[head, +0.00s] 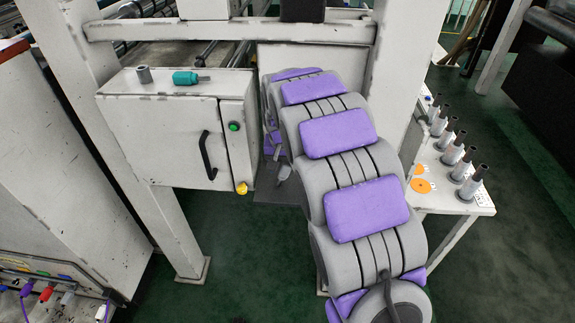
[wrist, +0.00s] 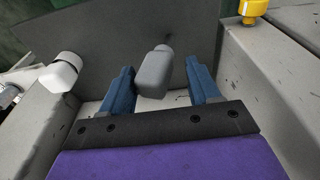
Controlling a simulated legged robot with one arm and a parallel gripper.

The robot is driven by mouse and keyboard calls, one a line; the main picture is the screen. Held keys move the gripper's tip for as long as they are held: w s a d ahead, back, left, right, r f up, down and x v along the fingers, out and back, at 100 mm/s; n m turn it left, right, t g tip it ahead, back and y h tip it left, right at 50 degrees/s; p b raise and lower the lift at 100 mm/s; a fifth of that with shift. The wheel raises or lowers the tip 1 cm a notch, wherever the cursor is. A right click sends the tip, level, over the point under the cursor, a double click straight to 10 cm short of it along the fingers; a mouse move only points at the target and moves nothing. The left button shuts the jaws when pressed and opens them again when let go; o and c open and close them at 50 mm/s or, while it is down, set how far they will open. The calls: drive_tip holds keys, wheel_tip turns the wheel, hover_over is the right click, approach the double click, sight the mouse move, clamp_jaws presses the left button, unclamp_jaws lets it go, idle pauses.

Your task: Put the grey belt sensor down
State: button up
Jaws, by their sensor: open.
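The grey belt sensor appears to be the rounded grey block with a short neck (wrist: 154,72) in the middle of the wrist view. It lies between the two blue fingers of my gripper (wrist: 160,85). The fingers are spread apart, with a clear gap at the right finger; at the left finger I cannot tell touching from a narrow gap. The sensor's lower end is over a pale surface, in front of a dark grey plate (wrist: 115,50). Whether it rests there is unclear. In the head view my own arm hides most of this area.
A yellow knob (wrist: 253,8) is at upper right and a white knob (wrist: 60,74) at left of my gripper. In the head view, a white cabinet (head: 160,140) carries a grey cylinder (head: 144,74) and a teal part (head: 190,78). A white bench (head: 450,195) holds several grey pegs at right.

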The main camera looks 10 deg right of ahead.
drive_tip(key=shift+a+r, duration=0.2)
drive_tip(key=shift+r, duration=0.05)
drive_tip(key=r, duration=0.3)
drive_tip(key=d+r+p, duration=0.1)
drive_tip(key=r, duration=0.1)
drive_tip(key=s+r, duration=0.1)
drive_tip(key=r, duration=0.2)
drive_tip(key=shift+s+d+r+p, duration=0.1)
drive_tip(key=shift+d+r+p, duration=0.15)
drive_tip(key=shift+r+p, duration=0.1)
drive_tip(key=s+r+n+g, duration=0.1)
drive_tip(key=s+r, duration=0.1)
drive_tip(key=s, duration=0.7)
drive_tip(key=s+r+g, duration=0.1)
drive_tip(key=s+r, duration=0.1)
drive_tip(key=s, duration=0.7)
drive_tip(key=s+f+n, duration=0.1)
drive_tip(key=s+f, duration=0.1)
drive_tip(key=s, duration=0.9)
drive_tip(key=s+f+n+g, duration=0.1)
drive_tip(key=s+f, duration=0.2)
drive_tip(key=s, duration=0.9)
drive_tip(key=shift+s+a+f+n+g+y, duration=0.15)
drive_tip(key=shift+s+n+g+y, duration=0.15)
drive_tip(key=shift+a, duration=0.25)
